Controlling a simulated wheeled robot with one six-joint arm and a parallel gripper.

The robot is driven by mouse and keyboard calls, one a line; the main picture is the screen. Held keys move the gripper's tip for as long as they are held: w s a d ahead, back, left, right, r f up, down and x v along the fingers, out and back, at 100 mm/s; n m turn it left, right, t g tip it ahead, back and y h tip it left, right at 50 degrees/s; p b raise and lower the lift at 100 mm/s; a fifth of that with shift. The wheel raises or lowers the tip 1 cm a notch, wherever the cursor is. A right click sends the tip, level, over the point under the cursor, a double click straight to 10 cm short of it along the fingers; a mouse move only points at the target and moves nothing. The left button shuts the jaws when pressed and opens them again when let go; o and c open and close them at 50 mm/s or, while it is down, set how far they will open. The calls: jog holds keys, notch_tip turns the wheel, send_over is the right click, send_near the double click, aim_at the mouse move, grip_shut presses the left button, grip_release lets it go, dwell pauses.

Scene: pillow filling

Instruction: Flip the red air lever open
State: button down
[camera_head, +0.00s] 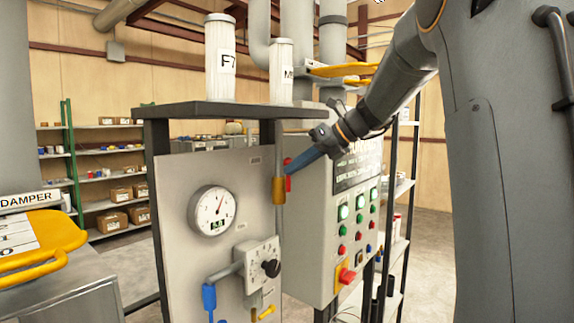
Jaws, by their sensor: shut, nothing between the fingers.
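The red air lever (288,184) is at the brass valve (279,191) on a thin vertical pipe at the right edge of the grey panel. Only small red parts show above and below my gripper, so its exact angle is hard to tell. My gripper (291,170) has blue fingers, shut with nothing between them. It reaches in from the upper right, and its tip overlaps the lever in the picture. I cannot tell whether they touch.
The grey panel (180,260) carries a round gauge (213,211), a black knob (271,268) and a blue-handled valve (209,297). A control box (315,270) with lit buttons stands just right. White canisters (220,75) stand on the dark shelf above. A yellow-handled damper (55,235) is at left.

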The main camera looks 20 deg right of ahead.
jog(key=shift+w+d+r, duration=0.2)
jog(key=shift+d+r, duration=0.1)
jog(key=shift+d, duration=0.15)
jog(key=s+d+b, duration=0.3)
jog(key=s+d, duration=0.3)
jog(key=shift+s+r+b, duration=0.3)
jog(key=shift+s+b, duration=0.1)
dwell(0.5)
jog(key=shift+f, duration=0.1)
